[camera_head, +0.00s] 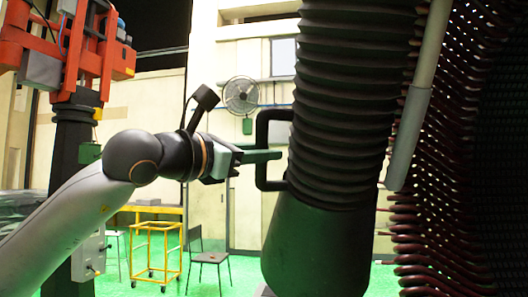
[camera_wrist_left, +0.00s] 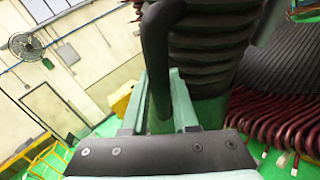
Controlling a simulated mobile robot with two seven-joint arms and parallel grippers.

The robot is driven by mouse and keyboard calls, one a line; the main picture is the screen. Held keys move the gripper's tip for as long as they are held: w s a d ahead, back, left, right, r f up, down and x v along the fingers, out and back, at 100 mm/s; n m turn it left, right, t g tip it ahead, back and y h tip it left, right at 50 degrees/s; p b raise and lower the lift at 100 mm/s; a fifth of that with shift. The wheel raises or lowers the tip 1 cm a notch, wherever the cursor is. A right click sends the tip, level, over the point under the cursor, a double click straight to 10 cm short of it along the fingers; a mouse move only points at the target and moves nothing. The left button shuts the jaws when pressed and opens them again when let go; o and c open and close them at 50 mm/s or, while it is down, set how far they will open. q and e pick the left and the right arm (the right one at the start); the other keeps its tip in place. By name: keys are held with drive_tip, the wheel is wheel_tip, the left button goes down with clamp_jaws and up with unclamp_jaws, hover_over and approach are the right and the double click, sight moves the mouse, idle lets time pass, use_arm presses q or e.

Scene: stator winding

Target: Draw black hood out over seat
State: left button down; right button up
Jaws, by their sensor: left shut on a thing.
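The black hood (camera_head: 315,245) is a dark flared mouth hanging at the lower end of a ribbed black duct (camera_head: 352,95), right of centre in the head view. A black C-shaped handle (camera_head: 261,174) sticks out from its left side. My left gripper (camera_head: 268,155) reaches in from the left and is shut on this handle. In the left wrist view the handle (camera_wrist_left: 157,55) runs down between the two pale green fingers, with the ribbed duct (camera_wrist_left: 208,55) behind it. I cannot tell which thing is the seat. My right gripper is out of view.
Dark red winding ends (camera_head: 440,215) stand close at the right of the duct. A grey rod (camera_head: 412,130) slants along the duct's right side. A yellow trolley (camera_head: 157,250) and a chair (camera_head: 208,258) stand on the green floor behind. An orange machine (camera_head: 85,50) is at upper left.

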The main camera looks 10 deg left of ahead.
use_arm(q)
drive_tip(key=shift+s, duration=0.15)
drive_tip(key=c, duration=0.9)
unclamp_jaws()
drive_tip(key=shift+d, duration=0.1)
drive_tip(key=shift+o, duration=1.1)
drive_tip(key=b+v, duration=0.4)
drive_tip(key=v, duration=0.8)
drive_tip(key=shift+s, duration=0.25)
drive_tip(key=shift+w+f, duration=0.1)
